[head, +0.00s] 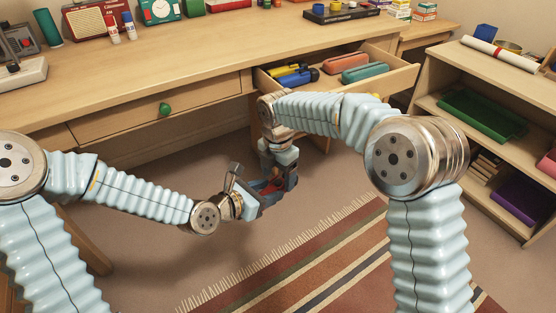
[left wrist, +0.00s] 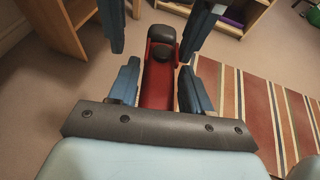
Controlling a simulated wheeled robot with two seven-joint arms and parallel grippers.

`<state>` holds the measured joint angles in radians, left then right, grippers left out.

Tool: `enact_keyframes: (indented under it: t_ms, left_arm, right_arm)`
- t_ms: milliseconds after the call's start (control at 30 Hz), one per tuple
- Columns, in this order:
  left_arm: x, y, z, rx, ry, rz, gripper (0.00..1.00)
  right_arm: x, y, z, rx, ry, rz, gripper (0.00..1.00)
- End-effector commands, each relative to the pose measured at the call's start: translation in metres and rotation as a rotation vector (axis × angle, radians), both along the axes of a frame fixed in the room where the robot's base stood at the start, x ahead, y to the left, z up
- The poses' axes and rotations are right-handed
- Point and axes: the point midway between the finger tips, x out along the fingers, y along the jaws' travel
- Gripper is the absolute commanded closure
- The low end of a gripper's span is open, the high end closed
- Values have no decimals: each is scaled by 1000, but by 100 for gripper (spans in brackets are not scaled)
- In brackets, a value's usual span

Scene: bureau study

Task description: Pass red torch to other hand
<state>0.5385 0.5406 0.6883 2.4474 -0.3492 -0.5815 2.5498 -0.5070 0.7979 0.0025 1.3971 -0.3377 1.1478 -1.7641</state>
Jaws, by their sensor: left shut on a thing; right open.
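The red torch (left wrist: 160,75) has a black end and lies lengthwise between the blue fingers of my left gripper (left wrist: 159,88) in the left wrist view. My left gripper is shut on it. Two more blue fingers, of my right gripper (left wrist: 157,30), stand apart on either side of the torch's far black end. My right gripper is open, with a gap visible on both sides. In the head view the two grippers meet in front of the desk, and only a bit of red torch (head: 270,186) shows between them; the rest is hidden.
Above the grippers an open drawer (head: 400,80) holds blue and yellow torches (head: 292,75) and two cases (head: 342,62). The desk (head: 190,60) is behind, a shelf unit (head: 440,110) at right. A striped rug (head: 330,250) lies on the floor below.

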Motion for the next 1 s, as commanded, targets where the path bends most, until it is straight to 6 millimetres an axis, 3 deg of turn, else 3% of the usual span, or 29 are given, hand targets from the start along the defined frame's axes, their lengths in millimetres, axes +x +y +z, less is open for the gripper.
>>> enact_keyframes:
  t_ms: [133,433,867,900,1000]
  left_arm:
    - [0,0,0,-1,-1,0,88]
    - [0,0,0,0,-1,0,88]
    - [-2,-3,1,0,-2,-10,88]
    - [-2,-3,1,0,-1,-11,44]
    - [-2,-4,1,0,-1,-11,29]
  right_arm:
    - [0,0,-12,0,1,0,26]
    - [0,0,-15,-1,1,0,26]
    - [0,2,-14,5,-4,1,88]
    - [0,2,-13,5,-4,1,88]
    - [0,3,-13,6,-4,1,100]
